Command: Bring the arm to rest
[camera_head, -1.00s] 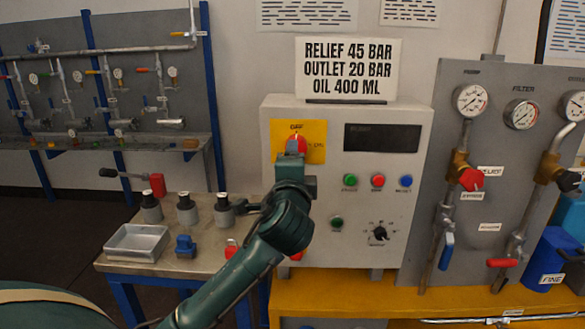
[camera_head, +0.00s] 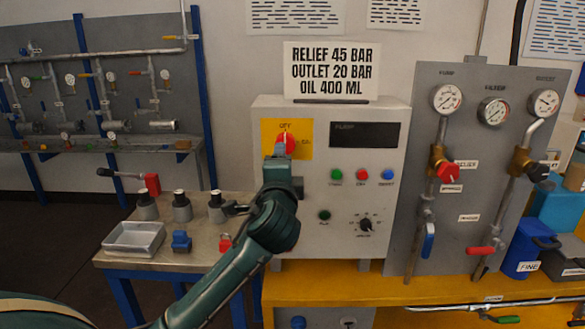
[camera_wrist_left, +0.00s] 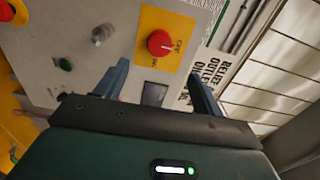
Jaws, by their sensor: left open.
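My left arm comes in from the lower left in the head view. Its gripper (camera_head: 283,150) is up in front of the control box (camera_head: 345,220), over the lower part of the red rotary switch (camera_head: 287,136) on its yellow plate. In the left wrist view the two fingers of the left gripper (camera_wrist_left: 160,88) are spread apart with nothing between them. The red switch (camera_wrist_left: 160,43) shows beyond the fingers in that view, apart from them. My right gripper is in neither view.
A side bench (camera_head: 110,262) on the left carries a metal tray (camera_head: 133,240), several grey vessels and a blue block (camera_head: 181,241). A gauge panel (camera_head: 465,250) with valves stands right of the box. Blue containers (camera_head: 522,247) sit at the far right.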

